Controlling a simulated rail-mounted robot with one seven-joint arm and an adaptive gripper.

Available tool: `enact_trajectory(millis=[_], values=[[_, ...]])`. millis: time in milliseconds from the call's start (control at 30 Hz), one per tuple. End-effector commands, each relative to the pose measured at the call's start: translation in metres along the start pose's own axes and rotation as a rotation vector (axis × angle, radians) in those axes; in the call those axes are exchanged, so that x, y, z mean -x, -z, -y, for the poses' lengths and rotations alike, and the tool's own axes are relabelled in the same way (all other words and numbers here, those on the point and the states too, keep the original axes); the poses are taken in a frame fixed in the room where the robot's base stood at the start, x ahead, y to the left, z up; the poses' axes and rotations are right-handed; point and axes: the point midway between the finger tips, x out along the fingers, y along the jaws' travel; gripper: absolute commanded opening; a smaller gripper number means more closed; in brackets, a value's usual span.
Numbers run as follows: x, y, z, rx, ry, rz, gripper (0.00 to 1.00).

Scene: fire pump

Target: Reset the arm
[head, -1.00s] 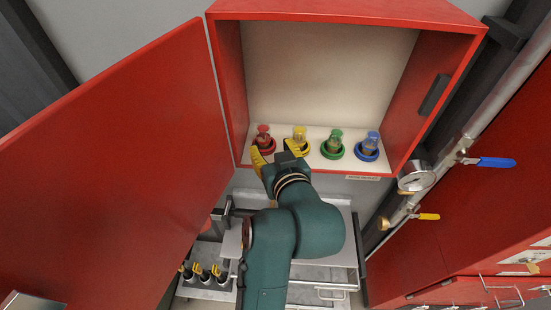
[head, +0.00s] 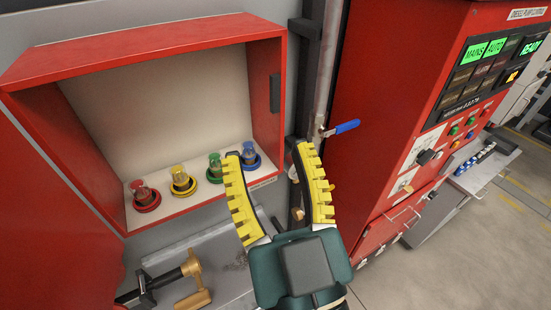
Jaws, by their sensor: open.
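My gripper (head: 277,168) is in the middle of the head view, with its two yellow toothed fingers spread wide apart. Nothing is between the fingers. The dark green wrist of my arm is below them at the bottom of the picture. The left finger reaches up in front of the right end of the open red cabinet (head: 160,43), overlapping its lower edge in the picture. The right finger is in front of the pipe beside the cabinet. Whether the fingers touch anything cannot be told.
Bulbs in red (head: 144,194), yellow (head: 182,180), green (head: 216,167) and blue (head: 250,156) rings stand in the cabinet. A brass-coloured fitting (head: 192,277) is at lower left. Floor shows at right.

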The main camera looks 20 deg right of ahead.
Motion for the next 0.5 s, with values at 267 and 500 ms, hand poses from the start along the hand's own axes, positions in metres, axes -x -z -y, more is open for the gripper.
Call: enact_trajectory(millis=[267,500], values=[[0.008,0.010,-0.007,0.000,-0.023,-0.030,0.58],[-0.008,0.053,-0.007,-0.009,-0.022,-0.029,0.58]])
